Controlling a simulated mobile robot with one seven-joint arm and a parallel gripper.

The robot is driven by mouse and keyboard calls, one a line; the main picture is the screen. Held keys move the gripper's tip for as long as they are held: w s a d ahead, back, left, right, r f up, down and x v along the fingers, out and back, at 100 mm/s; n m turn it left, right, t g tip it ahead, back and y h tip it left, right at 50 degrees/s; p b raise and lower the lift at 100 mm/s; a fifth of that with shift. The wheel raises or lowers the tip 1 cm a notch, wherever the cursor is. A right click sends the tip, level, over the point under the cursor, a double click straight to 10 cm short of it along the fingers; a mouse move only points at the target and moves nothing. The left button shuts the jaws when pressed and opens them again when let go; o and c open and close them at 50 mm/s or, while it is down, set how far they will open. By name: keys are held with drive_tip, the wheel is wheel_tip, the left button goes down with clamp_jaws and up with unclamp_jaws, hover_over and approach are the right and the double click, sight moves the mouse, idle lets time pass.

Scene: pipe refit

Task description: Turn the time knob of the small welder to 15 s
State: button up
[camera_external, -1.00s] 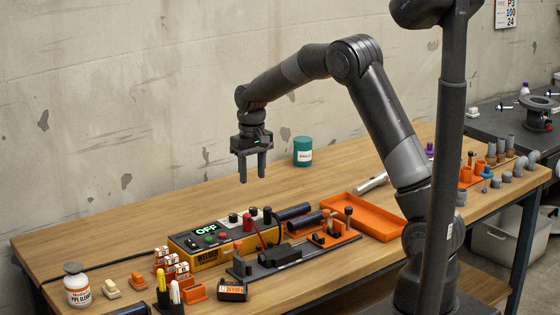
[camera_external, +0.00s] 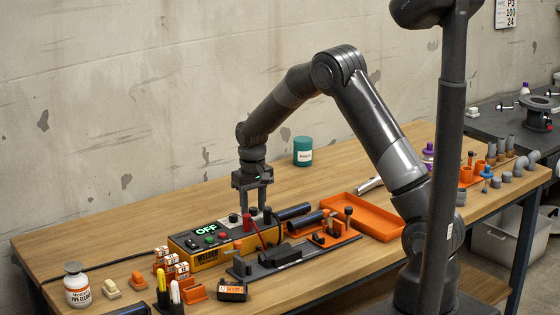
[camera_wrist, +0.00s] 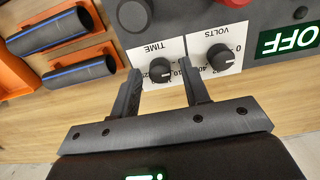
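The small welder (camera_external: 210,256) is a yellow and dark box on the bench with a green "OFF" display (camera_wrist: 288,40). Its time knob (camera_wrist: 160,69) is round and black, on a white label marked TIME; its small scale numbers are hard to read. The volts knob (camera_wrist: 221,60) is beside it on the right in the wrist view. My gripper (camera_wrist: 161,66) points down at the panel, open and empty. The time knob shows between its two fingers; I cannot tell whether they touch it. In the external view my gripper (camera_external: 255,211) is low over the welder's back edge.
A red terminal (camera_external: 247,222) and black terminals stand on the welder close to my fingers. Dark pipes (camera_external: 294,212) in orange holders lie to the right, with an orange tray (camera_external: 366,232) beyond.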

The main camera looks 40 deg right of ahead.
clamp_jaws()
drive_tip(key=shift+m, duration=0.3)
drive_tip(key=m, duration=0.3)
drive_tip(key=shift+m, duration=0.3)
drive_tip(key=m, duration=0.3)
drive_tip(key=shift+m, duration=0.3)
drive_tip(key=m, duration=0.4)
drive_tip(key=shift+m, duration=2)
